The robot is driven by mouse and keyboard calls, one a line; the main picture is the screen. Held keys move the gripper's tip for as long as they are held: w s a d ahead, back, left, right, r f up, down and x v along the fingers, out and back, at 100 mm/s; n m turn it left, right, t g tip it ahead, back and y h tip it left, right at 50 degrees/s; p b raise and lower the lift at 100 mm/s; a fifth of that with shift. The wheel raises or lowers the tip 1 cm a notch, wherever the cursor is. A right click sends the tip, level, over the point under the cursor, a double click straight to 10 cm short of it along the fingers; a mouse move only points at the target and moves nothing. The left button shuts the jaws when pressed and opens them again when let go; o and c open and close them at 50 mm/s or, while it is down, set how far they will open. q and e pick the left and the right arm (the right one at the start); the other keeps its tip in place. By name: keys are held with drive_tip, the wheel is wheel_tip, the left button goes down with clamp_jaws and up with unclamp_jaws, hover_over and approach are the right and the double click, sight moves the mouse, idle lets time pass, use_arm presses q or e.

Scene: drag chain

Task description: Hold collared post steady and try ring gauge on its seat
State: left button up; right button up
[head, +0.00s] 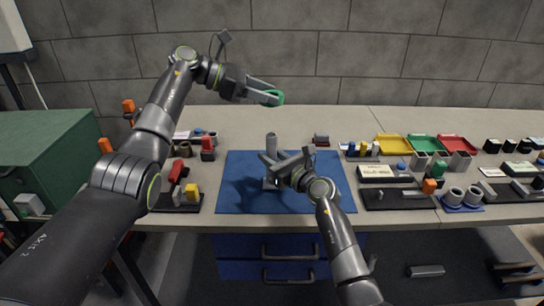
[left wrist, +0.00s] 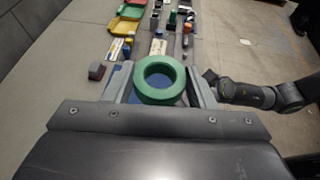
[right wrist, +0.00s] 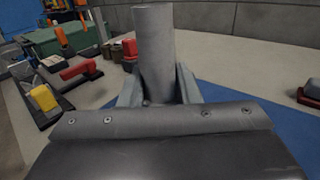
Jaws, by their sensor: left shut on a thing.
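The collared post (head: 271,145) is a grey cylinder standing upright on the blue mat. It also rises between my right fingers in the right wrist view (right wrist: 154,45). The post's lower part and collar are mostly hidden by my right gripper. My right gripper (head: 284,163) is low over the mat with a finger on each side of the post; I cannot tell whether they touch it. The ring gauge (left wrist: 160,79) is a thick green ring. My left gripper (head: 264,91) is shut on it, high above the table, behind and left of the post in the head view.
The blue mat (head: 235,195) is mostly bare around the post. A small grey and red block (head: 321,140) lies behind it. Black trays with parts stand left and right of the mat. Yellow (head: 393,145), green (head: 425,143) and red (head: 457,144) bins stand at the back right.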

sight(265, 105)
clamp_jaws()
use_arm(q)
drive_tip(key=shift+f, duration=1.5)
drive_tip(key=shift+f, duration=0.15)
drive_tip(key=shift+f, duration=2.45)
drive_tip(key=shift+f, duration=2.55)
